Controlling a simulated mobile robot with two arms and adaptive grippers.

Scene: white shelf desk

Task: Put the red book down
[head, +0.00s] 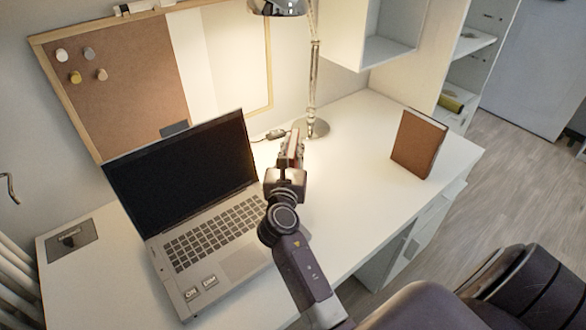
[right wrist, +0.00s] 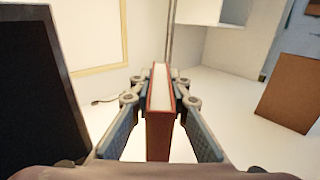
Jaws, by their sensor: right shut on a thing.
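The red book (right wrist: 159,125) stands upright between the fingers of my right gripper (right wrist: 160,92) in the right wrist view, its pale page edges facing up. The gripper is shut on it. In the head view my right gripper (head: 289,160) is over the white desk (head: 350,150), just right of the laptop, and mostly hides the red book (head: 294,143). I cannot tell whether the book's lower edge touches the desk. My left gripper is not in view.
An open laptop (head: 215,235) stands close on the left. A lamp (head: 315,127) rises behind the gripper. A brown book (head: 418,143) stands upright near the desk's right end. The desk between gripper and brown book is clear.

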